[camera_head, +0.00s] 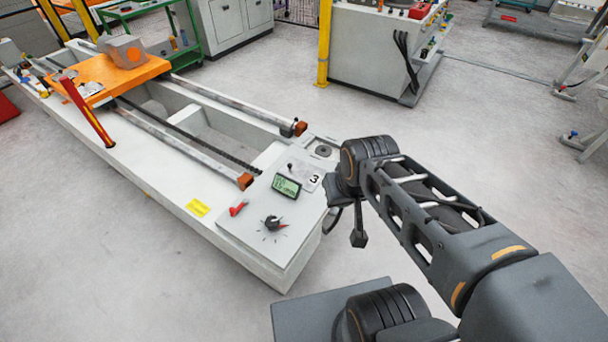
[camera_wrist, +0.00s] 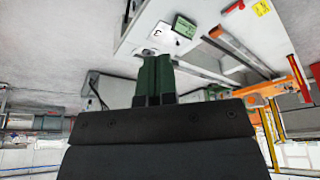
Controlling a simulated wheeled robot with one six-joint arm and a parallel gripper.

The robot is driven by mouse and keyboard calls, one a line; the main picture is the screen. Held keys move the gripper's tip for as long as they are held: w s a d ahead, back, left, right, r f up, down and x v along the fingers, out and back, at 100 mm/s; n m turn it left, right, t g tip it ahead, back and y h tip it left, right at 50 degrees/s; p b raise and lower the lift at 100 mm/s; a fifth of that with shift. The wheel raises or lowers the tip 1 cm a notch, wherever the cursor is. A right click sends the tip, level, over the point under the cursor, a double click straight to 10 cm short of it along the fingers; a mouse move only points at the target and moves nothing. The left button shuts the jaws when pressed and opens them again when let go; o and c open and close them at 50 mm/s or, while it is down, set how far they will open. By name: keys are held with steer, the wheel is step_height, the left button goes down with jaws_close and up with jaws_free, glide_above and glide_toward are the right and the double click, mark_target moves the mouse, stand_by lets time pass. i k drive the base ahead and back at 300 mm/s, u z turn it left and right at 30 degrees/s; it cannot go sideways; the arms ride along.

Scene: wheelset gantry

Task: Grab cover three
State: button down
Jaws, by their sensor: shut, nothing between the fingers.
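A light plate marked "3" (camera_head: 313,181) lies on the end panel of the long grey machine, beside a small green display (camera_head: 287,186). It also shows in the wrist view (camera_wrist: 184,41), just above and right of my fingertips. A round dark fitting (camera_head: 323,151) sits near it on the panel. My gripper (camera_wrist: 156,58) shows as two green fingers, shut together and empty. They overlap the panel's edge in the picture, apart from the plate as far as I can tell. In the head view the arm's end is right of the panel, and its fingers are hard to make out.
The panel also bears a dark knob (camera_head: 273,222) and a red switch (camera_head: 238,208). Two rails lead back to an orange carriage (camera_head: 110,78). A white cabinet (camera_head: 370,50) and a yellow post (camera_head: 324,45) stand behind.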

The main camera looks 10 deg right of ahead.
mark_target(307, 174)
steer(key=u, duration=0.3)
steer(key=k, duration=0.5)
steer(key=u, duration=1.4)
steer(key=i, duration=1.7)
steer(key=z, duration=0.8)
